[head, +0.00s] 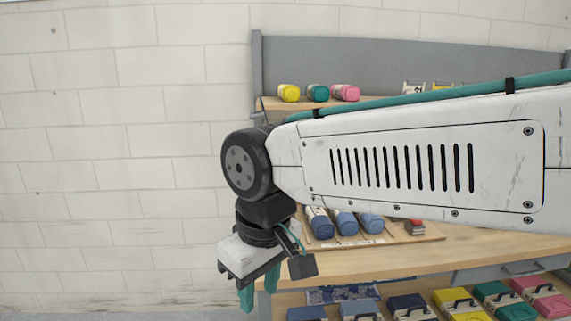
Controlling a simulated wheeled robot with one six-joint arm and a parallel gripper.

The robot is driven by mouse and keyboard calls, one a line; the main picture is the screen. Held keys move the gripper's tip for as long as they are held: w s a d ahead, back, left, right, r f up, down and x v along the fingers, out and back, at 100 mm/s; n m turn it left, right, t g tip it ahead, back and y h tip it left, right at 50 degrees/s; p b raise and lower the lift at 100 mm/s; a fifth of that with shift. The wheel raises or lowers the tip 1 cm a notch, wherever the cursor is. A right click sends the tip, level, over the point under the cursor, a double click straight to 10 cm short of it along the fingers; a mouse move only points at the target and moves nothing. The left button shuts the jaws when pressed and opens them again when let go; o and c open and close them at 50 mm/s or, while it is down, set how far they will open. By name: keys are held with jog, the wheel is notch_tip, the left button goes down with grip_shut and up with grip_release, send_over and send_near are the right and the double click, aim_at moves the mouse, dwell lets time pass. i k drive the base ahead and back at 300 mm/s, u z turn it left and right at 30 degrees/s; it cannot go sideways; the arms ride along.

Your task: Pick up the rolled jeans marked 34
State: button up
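Three rolled blue jeans lie side by side on a wooden board (405,238) on the middle shelf: a left roll (321,226), a middle roll (345,226) and a right roll (371,224). Their upper ends are partly hidden by my arm. I cannot read a 34 on any of them. My gripper (259,290) hangs in front of the shelf's left end, lower and to the left of the rolls. Its two teal fingers point down and stand apart, with nothing visible between them.
Yellow (289,93), teal (318,93) and pink (346,92) rolls sit on the upper shelf. Several coloured items with black handles, such as a yellow one (458,301), fill the lower shelf. My arm covers much of the right side. A bare wall (110,150) is at left.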

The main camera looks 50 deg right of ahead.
aim_at(347, 224)
jog(key=k, duration=0.15)
jog(key=u, duration=1.15)
jog(key=i, duration=0.8)
jog(key=z, duration=2.5)
jog(key=i, duration=0.5)
jog(key=z, duration=0.7)
